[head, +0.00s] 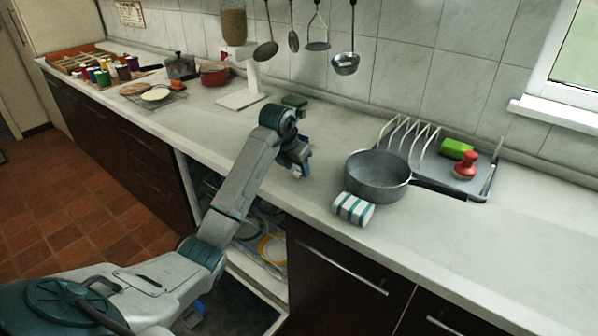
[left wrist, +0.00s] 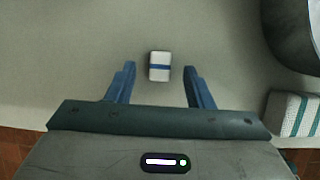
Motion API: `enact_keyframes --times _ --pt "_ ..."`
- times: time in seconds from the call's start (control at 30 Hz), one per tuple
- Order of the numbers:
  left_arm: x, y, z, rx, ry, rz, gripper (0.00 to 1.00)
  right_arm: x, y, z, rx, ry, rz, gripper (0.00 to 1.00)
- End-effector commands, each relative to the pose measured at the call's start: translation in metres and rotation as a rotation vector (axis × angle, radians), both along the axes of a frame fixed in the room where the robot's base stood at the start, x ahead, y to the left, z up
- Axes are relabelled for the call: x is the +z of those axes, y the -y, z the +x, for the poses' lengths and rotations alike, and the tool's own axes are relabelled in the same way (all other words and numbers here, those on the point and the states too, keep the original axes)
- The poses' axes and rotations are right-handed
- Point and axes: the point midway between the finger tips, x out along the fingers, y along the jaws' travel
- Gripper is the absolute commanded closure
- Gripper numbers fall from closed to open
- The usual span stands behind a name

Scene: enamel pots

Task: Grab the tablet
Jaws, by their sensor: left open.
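The tablet (left wrist: 159,58) is a small white block with a blue band, lying on the pale counter in the left wrist view. My left gripper (left wrist: 159,70) is open, with its blue fingers on either side of the tablet in that view and a gap on both sides. How far above the counter the fingertips are is hard to tell. In the head view my left gripper (head: 297,165) points down over the counter, left of the pan; I cannot make out the tablet clearly there. My right gripper is not in view.
A grey pan (head: 377,178) and a striped white-and-teal sponge (head: 353,209) stand to the right of the gripper. A rack tray (head: 470,186) holds a green sponge (head: 456,149) and a red brush (head: 465,166).

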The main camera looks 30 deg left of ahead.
Motion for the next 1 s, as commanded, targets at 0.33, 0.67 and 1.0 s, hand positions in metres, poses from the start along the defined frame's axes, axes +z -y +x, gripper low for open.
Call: enact_keyframes --times 0.33,0.67,1.0 --pt "-0.0106 0.0002 0.0044 -0.001 0.001 0.0 0.53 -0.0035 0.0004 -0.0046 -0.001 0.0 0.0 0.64" --pt "-0.0104 0.0002 0.0043 -0.001 0.001 0.0 1.0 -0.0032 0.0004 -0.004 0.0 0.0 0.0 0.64" --pt "-0.0049 0.0002 0.0045 -0.001 0.002 0.001 1.0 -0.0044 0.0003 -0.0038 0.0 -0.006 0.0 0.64"
